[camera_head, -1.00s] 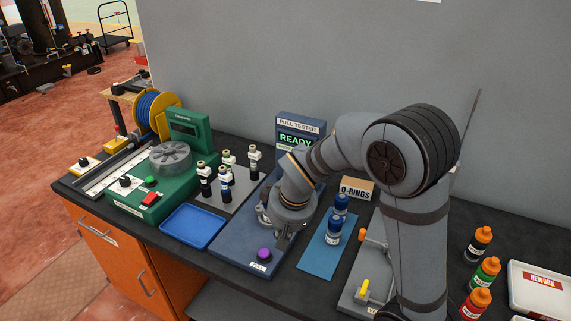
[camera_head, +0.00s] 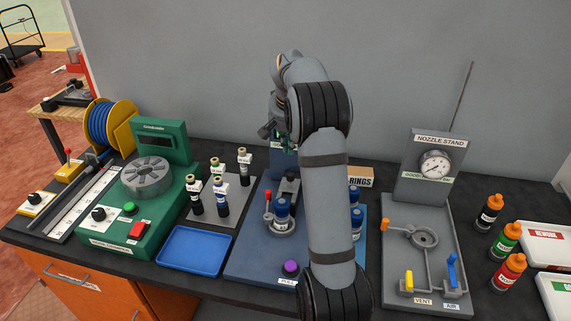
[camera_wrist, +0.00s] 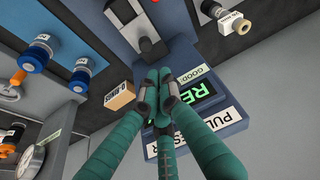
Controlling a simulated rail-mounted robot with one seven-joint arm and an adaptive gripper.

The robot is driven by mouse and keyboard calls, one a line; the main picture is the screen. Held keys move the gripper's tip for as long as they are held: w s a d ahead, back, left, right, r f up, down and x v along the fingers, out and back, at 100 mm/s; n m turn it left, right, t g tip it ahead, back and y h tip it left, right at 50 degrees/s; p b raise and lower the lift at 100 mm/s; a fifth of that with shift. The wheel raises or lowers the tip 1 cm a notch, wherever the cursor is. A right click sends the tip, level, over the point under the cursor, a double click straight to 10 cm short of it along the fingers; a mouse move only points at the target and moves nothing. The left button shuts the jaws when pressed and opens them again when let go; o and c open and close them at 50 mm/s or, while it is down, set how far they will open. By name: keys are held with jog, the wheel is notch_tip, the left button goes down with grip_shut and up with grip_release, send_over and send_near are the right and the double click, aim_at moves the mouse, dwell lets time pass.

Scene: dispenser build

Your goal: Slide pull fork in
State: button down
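The pull tester's blue base (camera_head: 250,262) stands in the middle of the bench in the head view. A blue-capped part (camera_head: 282,212) stands upright in its round seat, with a red-knobbed lever (camera_head: 268,192) beside it. A dark grey slide-like piece (camera_head: 290,188) stands behind the part; I cannot tell surely whether it is the pull fork. My gripper (camera_wrist: 158,80) has its teal fingers drawn together, nothing visible between them, in front of the tester's display (camera_wrist: 195,95) in the wrist view. In the head view it is high near the wall, partly hidden by my arm.
A purple button (camera_head: 290,267) is at the base's front. Left are a blue tray (camera_head: 195,250) and a rack with several dark vials (camera_head: 221,200). Right are two more blue-capped parts (camera_head: 356,222), the O-rings box (camera_head: 361,176) and the nozzle stand (camera_head: 425,170).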

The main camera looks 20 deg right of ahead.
jog(key=shift+s+d, duration=0.1)
jog(key=shift+d, duration=0.05)
jog(key=p, duration=0.1)
send_over(289, 185)
jog(key=w+d, duration=0.2)
jog(key=w, duration=0.2)
jog(key=f, duration=0.9)
jog(key=shift+s+a+f, duration=0.1)
jog(key=shift+s+f, duration=0.1)
jog(key=shift+s, duration=0.05)
